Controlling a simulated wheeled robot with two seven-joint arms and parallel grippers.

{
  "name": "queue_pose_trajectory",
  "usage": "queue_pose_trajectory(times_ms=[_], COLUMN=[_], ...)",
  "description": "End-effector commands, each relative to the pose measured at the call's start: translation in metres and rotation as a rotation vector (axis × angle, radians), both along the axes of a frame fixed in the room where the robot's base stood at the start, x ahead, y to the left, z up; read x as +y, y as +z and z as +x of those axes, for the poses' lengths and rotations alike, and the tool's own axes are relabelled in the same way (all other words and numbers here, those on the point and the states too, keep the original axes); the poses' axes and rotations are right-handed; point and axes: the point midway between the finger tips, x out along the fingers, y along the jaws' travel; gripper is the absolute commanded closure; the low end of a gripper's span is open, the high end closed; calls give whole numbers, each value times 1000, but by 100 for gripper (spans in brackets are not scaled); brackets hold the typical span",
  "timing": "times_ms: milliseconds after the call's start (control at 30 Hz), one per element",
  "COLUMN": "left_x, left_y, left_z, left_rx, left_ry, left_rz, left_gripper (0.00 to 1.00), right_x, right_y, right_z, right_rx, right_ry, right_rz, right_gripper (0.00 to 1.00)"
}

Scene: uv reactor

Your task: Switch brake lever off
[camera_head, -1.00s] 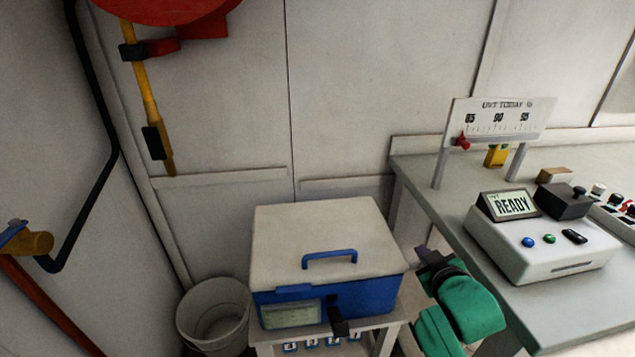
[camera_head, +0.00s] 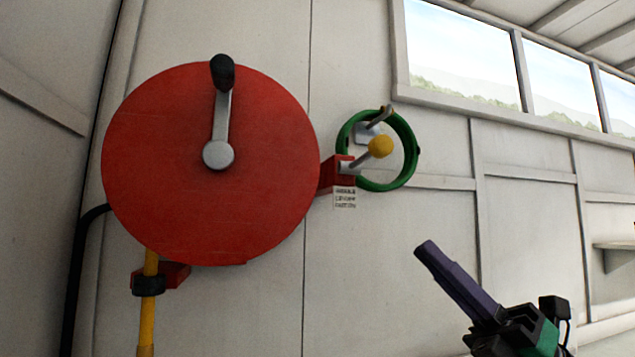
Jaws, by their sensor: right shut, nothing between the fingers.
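A lever with a yellow ball knob (camera_head: 380,147) sticks out from a red bracket (camera_head: 337,174) at the right edge of a large red disc (camera_head: 255,200) on the wall. I take it for the brake lever; a small label (camera_head: 345,197) hangs below it, its text too small to read. The disc has a grey crank with a black handle (camera_head: 222,73) pointing up. My right gripper (camera_head: 427,250) is at the lower right, its purple fingers shut and empty, apart from the lever and below right of it. My left gripper is not in view.
A green ring (camera_head: 407,135) hangs on the wall around and behind the lever. A yellow hose (camera_head: 147,320) runs down below the disc. Windows (camera_head: 465,50) are at the upper right. The wall between the ring and my gripper is clear.

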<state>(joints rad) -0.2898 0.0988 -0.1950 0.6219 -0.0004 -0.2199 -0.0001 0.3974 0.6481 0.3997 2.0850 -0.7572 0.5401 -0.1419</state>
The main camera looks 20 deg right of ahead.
Motion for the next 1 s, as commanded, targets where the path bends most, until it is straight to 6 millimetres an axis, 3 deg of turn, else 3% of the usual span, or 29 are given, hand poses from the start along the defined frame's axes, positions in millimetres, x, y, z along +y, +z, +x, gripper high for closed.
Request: queue_pose_trajectory(times_ms=[133,367,867,1000], left_x=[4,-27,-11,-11], left_y=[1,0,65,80], left_z=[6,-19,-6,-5], left_rx=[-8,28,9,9], left_ry=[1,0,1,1], left_rz=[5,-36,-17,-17], left_gripper=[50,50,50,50], right_x=[0,2,54,50], right_y=[1,4,81,101], right_z=[-1,1,39,51], right_rx=[-3,-2,-2,-1], right_ry=[-2,0,2,0], right_rz=[-5,-2,0,0], right_gripper=[100,100,100,100])
